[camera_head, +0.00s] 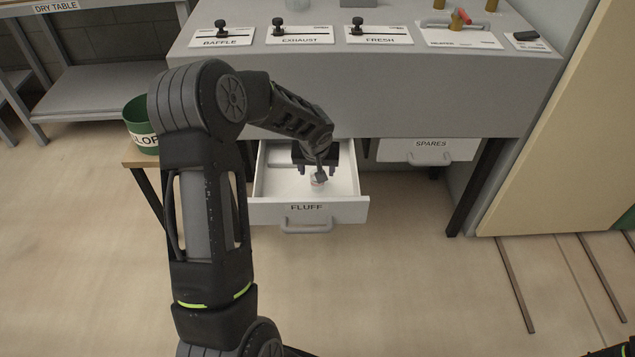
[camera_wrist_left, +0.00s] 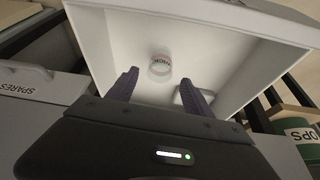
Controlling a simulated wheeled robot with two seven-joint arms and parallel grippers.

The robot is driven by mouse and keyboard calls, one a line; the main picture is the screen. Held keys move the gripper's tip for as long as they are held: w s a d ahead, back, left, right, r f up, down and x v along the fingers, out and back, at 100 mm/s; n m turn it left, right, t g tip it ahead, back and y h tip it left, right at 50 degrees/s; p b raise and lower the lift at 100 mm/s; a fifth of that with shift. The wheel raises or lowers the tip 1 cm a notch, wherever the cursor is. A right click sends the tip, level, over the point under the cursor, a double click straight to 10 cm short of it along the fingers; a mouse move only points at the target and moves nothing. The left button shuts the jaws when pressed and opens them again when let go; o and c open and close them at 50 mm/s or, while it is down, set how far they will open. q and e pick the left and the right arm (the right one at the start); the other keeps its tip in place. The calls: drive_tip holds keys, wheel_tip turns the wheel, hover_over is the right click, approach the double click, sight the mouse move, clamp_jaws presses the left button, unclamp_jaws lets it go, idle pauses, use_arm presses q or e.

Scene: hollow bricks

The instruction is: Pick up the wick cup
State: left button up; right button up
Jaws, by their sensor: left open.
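The FLUFF drawer (camera_head: 340,211) is pulled open under the grey bench. A small pale cup with red lettering, apparently the wick cup (camera_head: 317,181), sits inside it. In the left wrist view the cup (camera_wrist_left: 160,67) is on the drawer floor, just beyond the fingertips and roughly centred between them. My left gripper (camera_head: 317,171) is over the drawer, pointing down, with its arm partly hiding the drawer. In the left wrist view its fingers (camera_wrist_left: 158,80) are apart with nothing between them. My right gripper is out of view.
A pale grey object (camera_head: 283,159) lies in the drawer's back left. The drawer walls stand around my left gripper. A SPARES drawer (camera_head: 428,151) is to the right. A green bucket (camera_head: 140,123) stands on a wooden stool at left. Sliders and valves top the bench.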

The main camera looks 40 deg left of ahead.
use_arm(q)
drive_tip(key=shift+f, duration=0.15)
drive_tip(key=x, duration=0.5)
drive_tip(key=shift+s, duration=0.1)
drive_tip(key=shift+c, duration=0.4)
clamp_jaws()
idle(0.5)
